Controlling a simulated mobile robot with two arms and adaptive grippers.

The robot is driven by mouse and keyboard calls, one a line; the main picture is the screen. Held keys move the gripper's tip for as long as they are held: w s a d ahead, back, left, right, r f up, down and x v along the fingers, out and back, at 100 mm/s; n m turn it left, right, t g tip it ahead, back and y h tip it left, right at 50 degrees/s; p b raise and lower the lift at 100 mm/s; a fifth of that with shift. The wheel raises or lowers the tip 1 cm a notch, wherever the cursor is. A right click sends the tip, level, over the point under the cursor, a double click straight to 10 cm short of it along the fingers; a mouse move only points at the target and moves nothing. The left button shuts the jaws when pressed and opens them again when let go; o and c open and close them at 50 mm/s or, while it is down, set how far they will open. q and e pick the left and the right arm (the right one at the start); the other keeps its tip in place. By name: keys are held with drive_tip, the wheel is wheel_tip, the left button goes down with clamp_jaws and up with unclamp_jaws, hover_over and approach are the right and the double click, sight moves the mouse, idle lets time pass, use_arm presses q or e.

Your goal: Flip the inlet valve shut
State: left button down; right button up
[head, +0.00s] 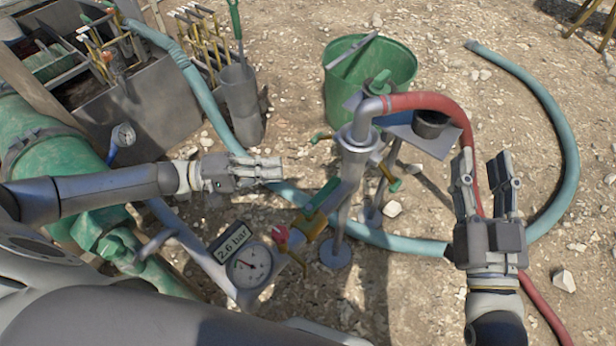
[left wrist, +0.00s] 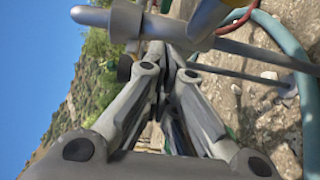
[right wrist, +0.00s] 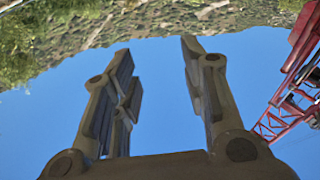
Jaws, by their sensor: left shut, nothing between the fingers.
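A valve with a long green lever (head: 321,196) and a brass body (head: 309,224) sits on the grey pipe beside the pressure gauge (head: 248,266). Its lever slants up to the right. A small red-handled valve (head: 281,236) is just left of it. Which one is the inlet valve is not labelled. My left gripper (head: 280,168) is shut and empty, above and left of the green lever, apart from it. In the left wrist view its fingers (left wrist: 168,62) meet below a grey pipe (left wrist: 150,24). My right gripper (head: 484,160) is open and empty, right of the stand.
A grey standpipe (head: 357,150) with a red hose (head: 430,101) rises in the middle, with more green-handled valves (head: 390,178) on it. A green bucket (head: 395,62) stands behind. A teal hose (head: 566,130) curves over gravel at right. A "2.6 bar" sign (head: 231,241) is above the gauge.

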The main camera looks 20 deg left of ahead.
sight(322, 196)
use_arm(q)
drive_tip(key=d+b, duration=0.1)
drive_tip(key=d, duration=0.7)
drive_tip(key=shift+w+b, duration=0.35)
drive_tip(key=shift+b, duration=0.05)
use_arm(e)
drive_tip(key=s+r+t+y, duration=0.2)
drive_tip(key=s+r+t, duration=0.2)
drive_tip(key=r, duration=0.4)
drive_tip(key=shift+s+t, duration=0.25)
drive_tip(key=shift+t, duration=0.45)
use_arm(q)
drive_tip(key=shift+d, duration=0.1)
use_arm(e)
drive_tip(key=shift+f, duration=0.1)
